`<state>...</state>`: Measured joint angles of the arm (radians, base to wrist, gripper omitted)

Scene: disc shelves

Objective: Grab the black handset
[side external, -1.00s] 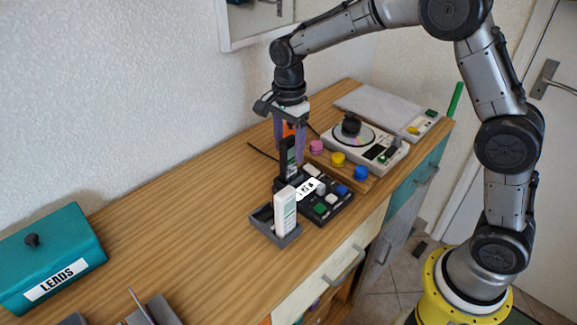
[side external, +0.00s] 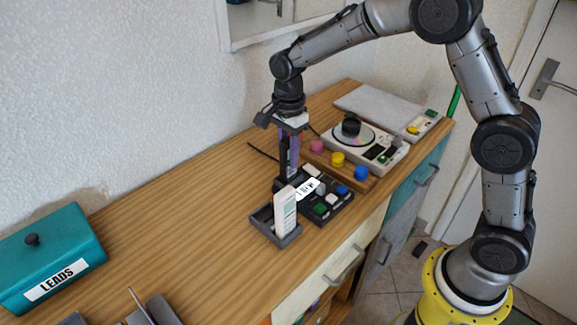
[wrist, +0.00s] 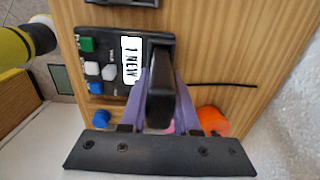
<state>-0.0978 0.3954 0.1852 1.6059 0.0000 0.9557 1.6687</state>
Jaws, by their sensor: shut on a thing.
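The black handset (side external: 283,158) stands upright at the back left of a black keypad base (side external: 342,205) with coloured buttons and a white label. My gripper (side external: 289,152) points down from above, its purple fingers shut on the upper part of the handset. In the wrist view the handset (wrist: 160,85) is between the two purple fingers, beside the label on the base (wrist: 116,42). The handset's lower end is hard to see, so I cannot tell whether it touches the base.
A white remote (side external: 285,211) stands in a grey holder (side external: 262,223) just in front. Pink, yellow and blue knobs (side external: 338,159) and a disc player (side external: 395,160) lie to the right. An orange knob (wrist: 212,120) is close to my fingers. The tabletop left is clear up to a teal box (side external: 60,240).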

